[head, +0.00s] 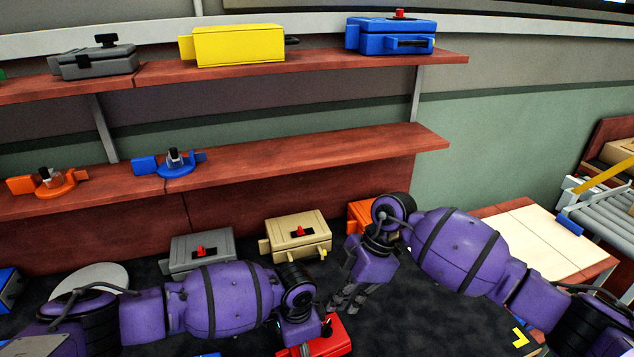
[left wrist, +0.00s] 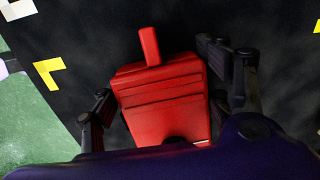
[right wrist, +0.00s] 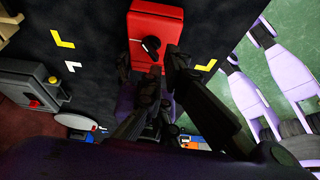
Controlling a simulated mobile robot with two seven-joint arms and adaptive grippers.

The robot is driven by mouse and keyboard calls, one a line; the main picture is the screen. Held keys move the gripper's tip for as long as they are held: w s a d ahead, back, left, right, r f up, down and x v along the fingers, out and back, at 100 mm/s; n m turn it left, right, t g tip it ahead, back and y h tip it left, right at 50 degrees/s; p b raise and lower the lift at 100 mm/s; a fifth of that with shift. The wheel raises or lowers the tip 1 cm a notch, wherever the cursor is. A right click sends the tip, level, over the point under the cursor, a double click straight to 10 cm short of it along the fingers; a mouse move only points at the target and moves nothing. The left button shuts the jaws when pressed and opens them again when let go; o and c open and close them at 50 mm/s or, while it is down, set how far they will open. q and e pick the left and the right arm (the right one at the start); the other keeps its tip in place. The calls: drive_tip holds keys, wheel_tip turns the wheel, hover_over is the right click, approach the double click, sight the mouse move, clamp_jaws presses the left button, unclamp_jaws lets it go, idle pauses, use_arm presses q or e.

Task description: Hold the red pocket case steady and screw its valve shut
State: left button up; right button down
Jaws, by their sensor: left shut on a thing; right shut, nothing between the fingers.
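The red pocket case (head: 330,342) lies on the dark table at the bottom of the head view, partly hidden by my left arm. In the left wrist view the red case (left wrist: 165,95) sits between the fingers of my left gripper (left wrist: 165,105), which is shut on it. In the right wrist view the red case (right wrist: 157,18) shows a dark round valve (right wrist: 151,44) on its face. My right gripper (head: 345,302) is shut and empty, pointing down close to the case. Its fingers (right wrist: 152,72) are near the valve; contact cannot be told.
A grey case (head: 190,258), a tan case (head: 310,240) and an orange case (head: 360,212) stand behind on the table. Shelves above hold more cases and two valve parts. A white round plate (head: 92,278) lies left. Yellow corner marks (head: 520,338) are on the dark mat.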

sight(332, 322)
drive_tip(key=shift+d+f, duration=0.2)
drive_tip(key=shift+f, duration=1.5)
drive_tip(key=shift+d+f, duration=0.15)
drive_tip(key=shift+f, duration=1.55)
drive_tip(key=shift+w+a, duration=0.1)
drive_tip(key=shift+a, duration=0.5)
drive_tip(key=shift+w, duration=0.25)
drive_tip(key=shift+w, duration=0.4)
drive_tip(key=shift+w+a, duration=0.15)
drive_tip(key=shift+w, duration=0.05)
drive_tip(key=shift+w+a, duration=0.2)
